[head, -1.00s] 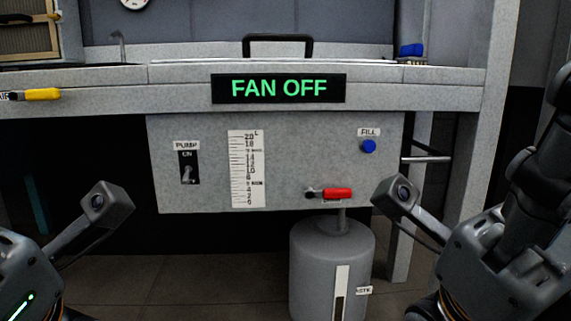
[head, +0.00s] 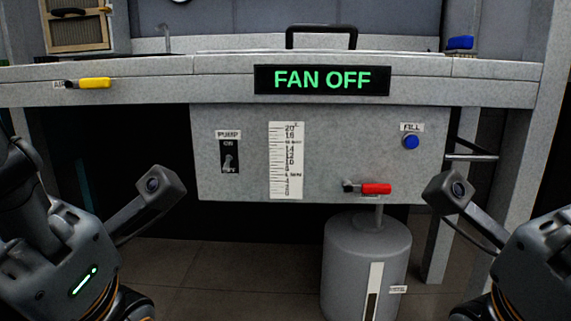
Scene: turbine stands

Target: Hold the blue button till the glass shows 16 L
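The blue button (head: 411,142) sits under a FILL label at the upper right of the grey panel (head: 340,150). Nothing touches it. The tall white scale (head: 286,160) of the glass is on the same panel, left of centre, with numbers up to 20 L. I cannot make out a liquid level in it. My left and right arms come in at the lower corners, each with a camera block at the wrist. The right camera block is below and right of the button, apart from it in the picture. Neither gripper's fingers are in view.
A PUMP switch (head: 229,158) is left of the scale. A red-handled valve (head: 374,188) is above a grey tank (head: 366,265). A yellow handle (head: 90,84) is at the counter's left. The sign (head: 321,80) reads FAN OFF. Floor shows between my arms.

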